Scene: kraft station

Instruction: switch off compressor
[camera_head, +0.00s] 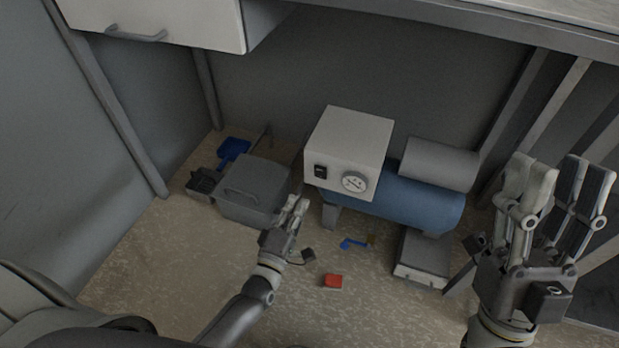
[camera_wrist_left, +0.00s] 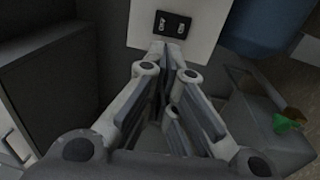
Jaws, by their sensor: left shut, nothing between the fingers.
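The compressor has a blue tank (camera_head: 410,200) and a white control box (camera_head: 350,137). A black rocker switch (camera_head: 320,171) sits at the left of the box's front, beside a round dial (camera_head: 354,182). My left gripper (camera_head: 297,203) is shut and empty, below and left of the switch in the head view. In the left wrist view the shut fingertips (camera_wrist_left: 171,48) point at the black switch (camera_wrist_left: 172,24) on the white panel, just under it; I cannot tell whether they touch. My right gripper (camera_head: 555,170) is raised at the right with its fingers apart, away from the compressor.
A red block (camera_head: 332,281) and a blue item (camera_head: 353,244) lie on the floor. A workbench edge (camera_head: 480,25) and drawer (camera_head: 165,22) are overhead.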

